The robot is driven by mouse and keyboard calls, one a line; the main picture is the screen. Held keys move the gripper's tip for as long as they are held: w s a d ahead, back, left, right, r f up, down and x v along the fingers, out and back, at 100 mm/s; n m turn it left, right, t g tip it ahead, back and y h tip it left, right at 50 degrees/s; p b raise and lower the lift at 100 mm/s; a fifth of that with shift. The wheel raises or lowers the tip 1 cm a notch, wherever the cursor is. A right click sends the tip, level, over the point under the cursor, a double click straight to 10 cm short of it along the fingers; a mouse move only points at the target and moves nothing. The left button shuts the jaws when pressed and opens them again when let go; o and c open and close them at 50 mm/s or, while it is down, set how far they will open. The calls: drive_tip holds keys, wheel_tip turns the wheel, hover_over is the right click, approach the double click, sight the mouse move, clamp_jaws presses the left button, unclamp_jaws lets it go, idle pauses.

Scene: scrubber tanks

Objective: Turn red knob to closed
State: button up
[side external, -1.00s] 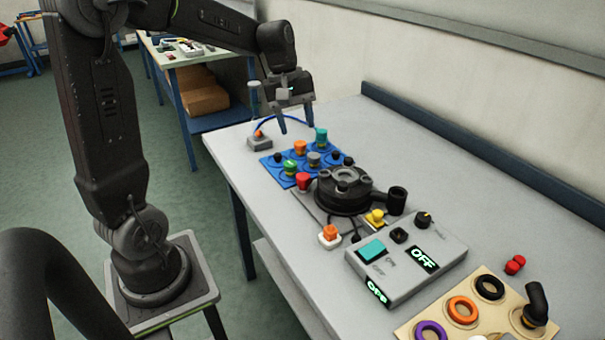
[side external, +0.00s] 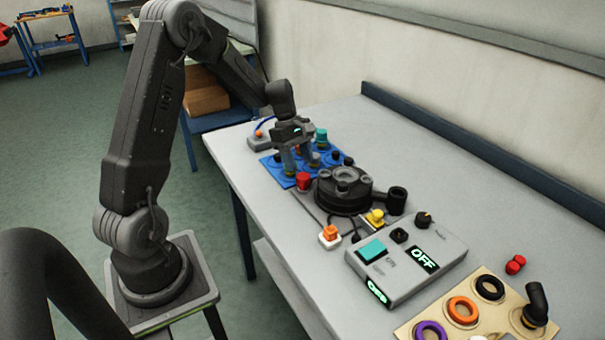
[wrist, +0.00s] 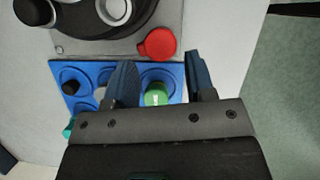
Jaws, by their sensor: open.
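The red knob (side external: 303,181) stands at the near left corner of the black round pump-like unit, beside the blue tray. In the wrist view the red knob (wrist: 157,45) lies beyond my fingertips, at the edge of the unit's grey plate. My gripper (side external: 296,170) points down over the blue tray, a short way behind the red knob. In the wrist view my gripper (wrist: 162,72) is open, its fingers on either side of a green cap (wrist: 156,95) in the tray. I cannot tell whether they touch it. Nothing is held.
The blue tray (side external: 271,167) holds several coloured caps, including a teal one (side external: 321,136). The black round unit (side external: 343,190) stands close to the red knob. A grey control box (side external: 405,264) reading OFF is nearer. The table's right side (side external: 450,190) is mostly clear.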

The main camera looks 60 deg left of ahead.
sight(303, 176)
drive_tip(key=shift+x, duration=2.15)
drive_tip(key=c, duration=0.7)
